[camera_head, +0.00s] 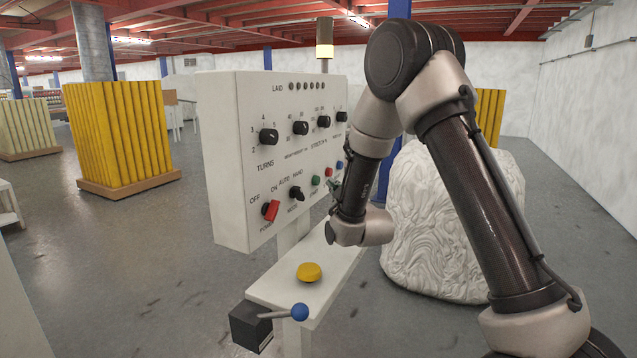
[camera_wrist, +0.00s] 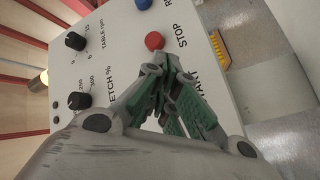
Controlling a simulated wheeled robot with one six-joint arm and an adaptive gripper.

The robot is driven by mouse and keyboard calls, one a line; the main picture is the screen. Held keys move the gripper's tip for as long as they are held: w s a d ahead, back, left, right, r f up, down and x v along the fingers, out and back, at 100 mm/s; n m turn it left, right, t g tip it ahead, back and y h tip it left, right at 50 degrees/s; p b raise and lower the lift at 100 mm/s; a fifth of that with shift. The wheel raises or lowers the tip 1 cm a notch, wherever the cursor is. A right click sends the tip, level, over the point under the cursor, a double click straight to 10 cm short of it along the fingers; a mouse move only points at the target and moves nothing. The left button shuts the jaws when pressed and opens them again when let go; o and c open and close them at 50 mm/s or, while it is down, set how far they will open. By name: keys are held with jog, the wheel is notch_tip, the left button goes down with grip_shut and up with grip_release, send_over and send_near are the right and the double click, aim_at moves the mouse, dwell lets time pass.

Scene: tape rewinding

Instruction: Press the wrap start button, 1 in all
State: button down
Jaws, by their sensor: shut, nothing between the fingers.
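The white control panel (camera_head: 228,160) carries a small green button (camera_head: 316,181) with a START label below it. My gripper (camera_head: 334,186) is close to the panel face, just right of the green button in the head view. In the wrist view my gripper (camera_wrist: 172,72) has its fingers drawn together and empty, pointing at the panel. They cover part of the START label and hide the green button there. I cannot tell whether the fingertips touch it. A red STOP button (camera_wrist: 154,41) shows just beyond the fingertips.
A blue button (camera_wrist: 143,4) lies beyond the red one. Black knobs (camera_head: 268,136) and a red power switch (camera_head: 270,210) are on the panel. Below are a yellow button (camera_head: 309,272) and a blue-ended lever (camera_head: 299,312). A white wrapped bulk (camera_head: 455,225) stands right behind my arm.

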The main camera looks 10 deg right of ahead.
jog(key=shift+w+a, duration=0.3)
jog(key=shift+a, duration=0.2)
dwell(1.2)
jog(key=shift+w+a, duration=0.25)
jog(key=shift+a, duration=0.05)
jog(key=shift+w+a, duration=0.35)
jog(key=shift+a, duration=0.15)
dwell(0.8)
jog(key=shift+d, duration=0.1)
jog(key=shift+s+d, duration=0.6)
jog(key=shift+d, duration=0.1)
jog(key=shift+s+d, duration=0.75)
jog(key=shift+d, duration=0.3)
jog(key=shift+s+d, duration=0.7)
jog(key=shift+d, duration=0.3)
